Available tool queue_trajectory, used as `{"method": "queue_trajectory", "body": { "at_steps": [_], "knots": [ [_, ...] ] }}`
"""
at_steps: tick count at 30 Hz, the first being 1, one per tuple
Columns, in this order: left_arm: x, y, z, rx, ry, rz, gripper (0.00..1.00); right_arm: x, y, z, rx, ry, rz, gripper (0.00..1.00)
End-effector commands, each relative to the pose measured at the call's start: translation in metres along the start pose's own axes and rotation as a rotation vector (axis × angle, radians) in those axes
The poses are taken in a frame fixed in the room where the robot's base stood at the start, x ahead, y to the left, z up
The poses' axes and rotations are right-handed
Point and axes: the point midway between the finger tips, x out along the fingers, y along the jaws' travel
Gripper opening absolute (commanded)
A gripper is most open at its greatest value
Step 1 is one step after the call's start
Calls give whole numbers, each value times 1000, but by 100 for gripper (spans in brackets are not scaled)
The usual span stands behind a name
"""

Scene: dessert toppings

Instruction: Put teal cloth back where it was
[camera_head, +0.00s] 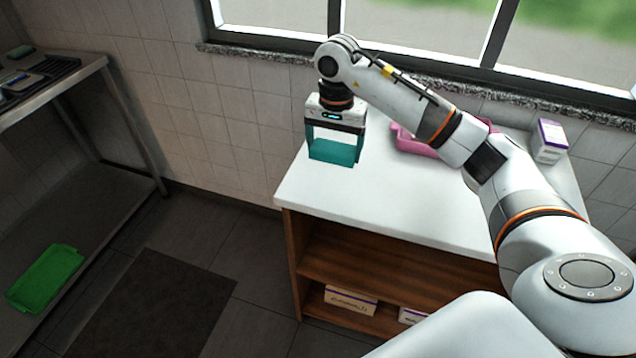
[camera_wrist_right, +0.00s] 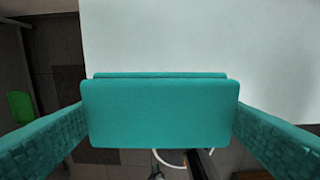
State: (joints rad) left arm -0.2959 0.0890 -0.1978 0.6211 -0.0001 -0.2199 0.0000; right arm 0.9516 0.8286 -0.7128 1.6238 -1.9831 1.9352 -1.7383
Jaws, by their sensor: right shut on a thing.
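The teal cloth (camera_head: 335,152) shows as a flat folded piece between the fingers of my right gripper (camera_head: 334,158), at the back left of the white-topped counter (camera_head: 400,190). In the right wrist view the cloth (camera_wrist_right: 160,115) fills the middle, with a finger against each side. My right gripper is shut on it and points down. The counter's white top shows behind the cloth in that view, with dark floor at the left. I cannot tell whether the cloth touches the counter. My left gripper is out of view.
A pink tray (camera_head: 408,140) lies on the counter, partly behind my right arm. A white and purple box (camera_head: 550,140) stands at the back right. The window sill (camera_head: 270,52) runs behind. A metal rack with a green tray (camera_head: 45,278) stands at the left. The counter's front middle is clear.

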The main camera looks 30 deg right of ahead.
Motion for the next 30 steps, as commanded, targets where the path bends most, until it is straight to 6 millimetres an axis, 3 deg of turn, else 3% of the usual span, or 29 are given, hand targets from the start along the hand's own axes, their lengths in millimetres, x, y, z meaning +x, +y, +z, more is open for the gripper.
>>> {"method": "queue_trajectory", "body": {
  "at_steps": [3, 7, 18, 29, 30],
  "knots": [
    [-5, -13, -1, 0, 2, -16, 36, 24, -1, -1, 1, 5, -5, 64],
    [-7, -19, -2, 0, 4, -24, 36, 41, 0, -1, 1, 3, -2, 64],
    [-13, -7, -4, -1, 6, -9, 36, 80, 0, -1, 1, 3, -1, 64],
    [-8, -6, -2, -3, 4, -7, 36, 87, 0, 0, 0, 0, 0, 64],
    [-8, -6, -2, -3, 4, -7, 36, 87, 0, 0, 0, 0, 0, 87]
  ]
}}
